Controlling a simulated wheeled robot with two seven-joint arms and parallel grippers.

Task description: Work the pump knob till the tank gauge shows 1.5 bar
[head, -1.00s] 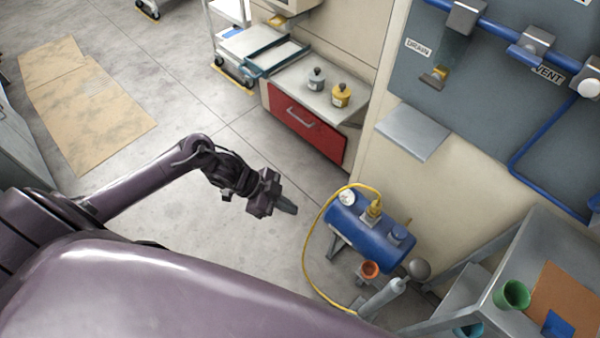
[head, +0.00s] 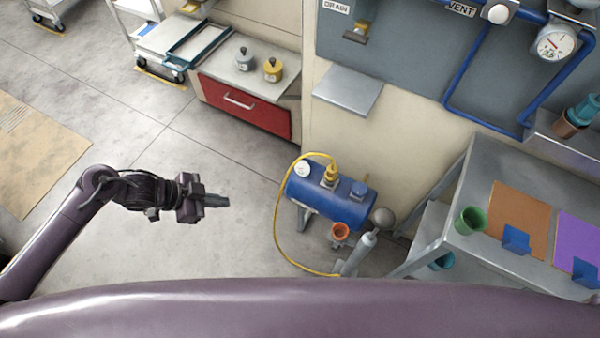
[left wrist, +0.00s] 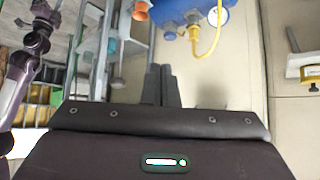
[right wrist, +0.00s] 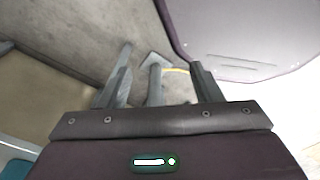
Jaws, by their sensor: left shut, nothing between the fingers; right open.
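The blue tank (head: 328,206) stands on the floor with a small round white gauge (head: 302,170) at its left end; its reading is too small to make out. The grey pump (head: 359,253) stands tilted in front of the tank, with a round dark grey knob (head: 383,217) on top. My left gripper (head: 218,201) is shut and empty, apart from the tank on its left. The tank (left wrist: 180,12) and its gauge (left wrist: 221,16) also show in the left wrist view. My right gripper (right wrist: 160,85) is open, outside the head view; a grey upright rod (right wrist: 155,85) shows between its fingers.
A yellow hose (head: 276,225) loops from tank to pump. A grey metal table (head: 470,170) with a green cup (head: 470,220) stands to the right. A red-drawer cabinet (head: 245,107) is behind. Floor left of the tank is clear.

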